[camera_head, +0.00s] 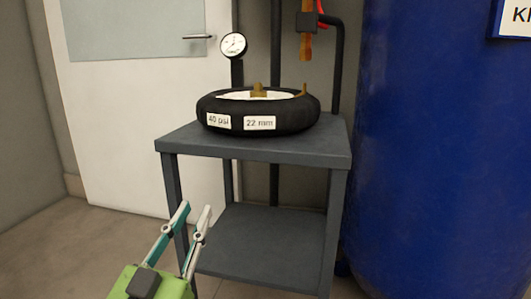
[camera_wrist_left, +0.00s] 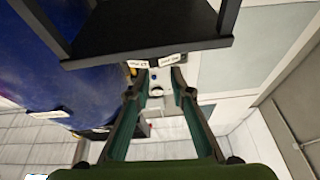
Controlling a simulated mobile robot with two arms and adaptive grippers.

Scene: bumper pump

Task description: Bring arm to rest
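My left gripper (camera_head: 196,207), with a green body and teal and grey fingers, is at the lower left of the head view. It is in front of the left front leg of a dark grey two-level table (camera_head: 280,153), lower than the table top. Its fingertips are apart with nothing between them. The left wrist view also shows the gripper (camera_wrist_left: 159,78) with a gap between the fingers. My right gripper is in neither view. A black tyre (camera_head: 293,117) with labels "40 psi" and "22 mm" lies on the table top, apart from the left gripper.
A round gauge (camera_head: 233,45) stands on a post behind the tyre. An orange piece (camera_head: 306,46) hangs near a red hose at the top. A large blue tank (camera_head: 440,150) stands at the right. A white door (camera_head: 130,110) is at the left. Open floor (camera_head: 60,245) lies at the lower left.

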